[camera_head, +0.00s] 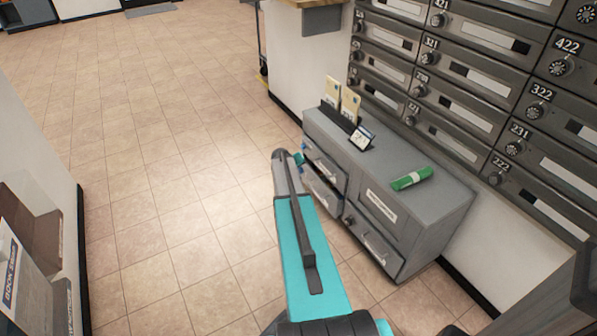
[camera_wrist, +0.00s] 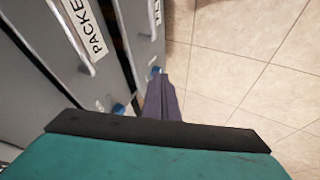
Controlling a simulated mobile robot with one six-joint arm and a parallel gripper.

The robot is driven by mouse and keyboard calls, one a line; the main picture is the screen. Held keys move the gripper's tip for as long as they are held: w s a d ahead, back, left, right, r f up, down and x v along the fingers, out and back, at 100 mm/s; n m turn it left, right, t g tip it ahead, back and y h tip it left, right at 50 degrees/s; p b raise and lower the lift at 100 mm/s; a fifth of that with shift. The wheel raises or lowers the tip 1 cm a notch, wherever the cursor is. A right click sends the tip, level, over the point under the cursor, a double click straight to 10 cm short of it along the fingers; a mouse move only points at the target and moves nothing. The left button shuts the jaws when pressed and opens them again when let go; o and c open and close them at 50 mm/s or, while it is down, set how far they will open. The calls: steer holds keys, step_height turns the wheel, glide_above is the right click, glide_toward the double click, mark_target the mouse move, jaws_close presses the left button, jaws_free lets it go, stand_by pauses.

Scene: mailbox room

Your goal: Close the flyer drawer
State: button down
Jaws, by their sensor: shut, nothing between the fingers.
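A grey cabinet (camera_head: 425,215) stands below the mailboxes. On its left side are two stacked drawers, an upper one (camera_head: 325,165) and a lower one (camera_head: 322,190), which appear to stick out from the cabinet. I cannot read which is the flyer drawer. In the wrist view, a drawer front (camera_wrist: 60,75) has a label starting "PACKE" and a bar handle; another front (camera_wrist: 145,35) is beside it, with a dark gap between. My gripper (camera_wrist: 163,95) is shut and empty, close beside the drawer fronts; contact cannot be told. My arm mostly hides it in the head view.
On the cabinet top are a dark holder with flyers (camera_head: 342,100), a small card stand (camera_head: 362,137) and a green rolled item (camera_head: 411,179). A lower right drawer (camera_head: 375,248) is also on the front. The tiled floor (camera_head: 160,180) is clear to the left.

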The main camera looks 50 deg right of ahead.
steer(key=p+v, duration=0.1)
steer(key=v, duration=0.5)
steer(key=c, duration=2.5)
jaws_free()
steer(key=o, duration=0.4)
steer(key=shift+a, duration=0.1)
steer(key=shift+o, duration=1.3)
steer(key=s+a+f+y, duration=0.1)
steer(key=a+f, duration=0.2)
steer(key=a, duration=0.3)
steer(key=a+f, duration=0.3)
steer(key=a, duration=0.3)
steer(key=s+a+f+n+g+y, duration=0.1)
steer(key=a+f, duration=0.2)
steer(key=a, duration=0.4)
steer(key=shift+s+y, duration=0.3)
steer(key=s+a+f+n+g+y, duration=0.1)
steer(key=s+a+f, duration=0.2)
steer(key=s+a, duration=0.5)
steer(key=s+a+f+n+g+y, duration=0.1)
steer(key=s+a+f+g, duration=0.2)
steer(key=a, duration=0.9)
steer(key=s+a+f+n+y, duration=0.1)
steer(key=s+a+f+y, duration=0.15)
steer(key=s+a, duration=0.55)
steer(key=s+a+n+g, duration=0.1)
steer(key=s+a+g, duration=0.1)
steer(key=s+a, duration=0.9)
steer(key=shift+s+f, duration=0.25)
steer(key=shift+s, duration=0.15)
